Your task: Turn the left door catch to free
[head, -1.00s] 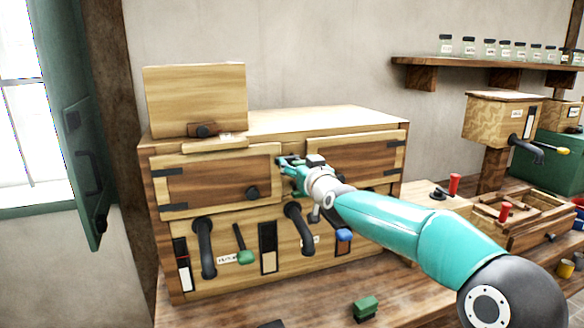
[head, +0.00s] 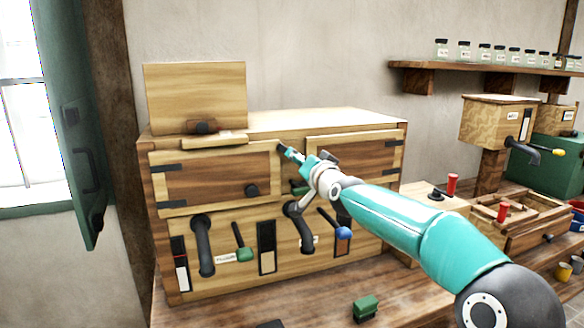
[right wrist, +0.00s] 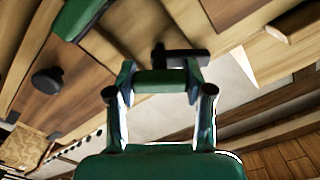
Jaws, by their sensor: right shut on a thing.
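The left door (head: 215,178) is a shut wooden panel with dark hinges on its left and a round black knob (head: 252,190). Its dark catch (head: 283,147) sits at the upper right corner, on the frame between the two doors, mostly covered by my right gripper (head: 291,153). The right gripper is shut on the catch and tilted. My left gripper is out of view.
The right door (head: 360,153) is shut, partly behind my right arm. Below hang dark curved pipes (head: 203,245), a green-tipped lever (head: 243,254) and a blue-tipped lever (head: 343,233). A green block (head: 366,307) lies on the bench in front.

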